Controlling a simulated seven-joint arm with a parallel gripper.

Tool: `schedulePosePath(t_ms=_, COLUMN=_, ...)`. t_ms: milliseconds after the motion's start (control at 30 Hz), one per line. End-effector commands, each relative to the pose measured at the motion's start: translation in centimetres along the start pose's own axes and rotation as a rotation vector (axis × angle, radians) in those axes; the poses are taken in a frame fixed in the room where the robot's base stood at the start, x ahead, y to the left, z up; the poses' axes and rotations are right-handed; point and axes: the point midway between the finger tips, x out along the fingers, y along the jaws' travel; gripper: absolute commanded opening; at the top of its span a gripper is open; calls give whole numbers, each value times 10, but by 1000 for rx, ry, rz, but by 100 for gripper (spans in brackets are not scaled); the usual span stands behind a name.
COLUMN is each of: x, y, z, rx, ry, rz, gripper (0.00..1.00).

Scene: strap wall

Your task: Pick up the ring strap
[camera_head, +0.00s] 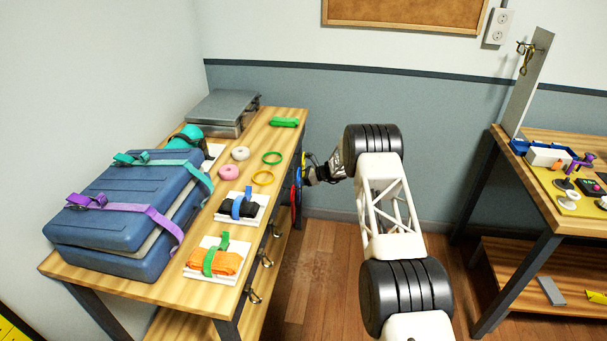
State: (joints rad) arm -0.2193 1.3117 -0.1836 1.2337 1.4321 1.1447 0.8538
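My gripper (309,173) is at the right edge of the left workbench, beside several coloured loops hanging on the bench's side. A red loop (292,196) and a blue loop (299,176) show there, partly overlapping. My gripper is small and partly hidden by my arm, so I cannot tell whether its fingers are open, shut or touching a loop. I cannot tell which of these is the ring strap.
The left workbench (205,290) holds a blue strapped case (120,212), strapped bundles on white plates, two small rolls (229,172) and a folded green strap (284,122). A second bench (560,210) stands right, with open floor between.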

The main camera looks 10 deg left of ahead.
Motion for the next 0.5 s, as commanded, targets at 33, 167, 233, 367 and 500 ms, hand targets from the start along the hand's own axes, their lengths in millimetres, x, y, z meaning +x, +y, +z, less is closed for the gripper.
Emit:
schedulePosePath(t_ms=33, x=0, y=0, z=0, rx=0, ry=0, rz=0, gripper=56)
schedulePosePath(t_ms=167, x=0, y=0, z=0, rx=0, ry=0, rz=0, gripper=56)
schedulePosePath(t_ms=233, x=0, y=0, z=0, rx=0, ry=0, rz=0, gripper=56)
schedulePosePath(t_ms=367, x=0, y=0, z=0, rx=0, ry=0, rz=0, gripper=53)
schedulePosePath(t_ms=500, x=0, y=0, z=0, rx=0, ry=0, rz=0, gripper=32)
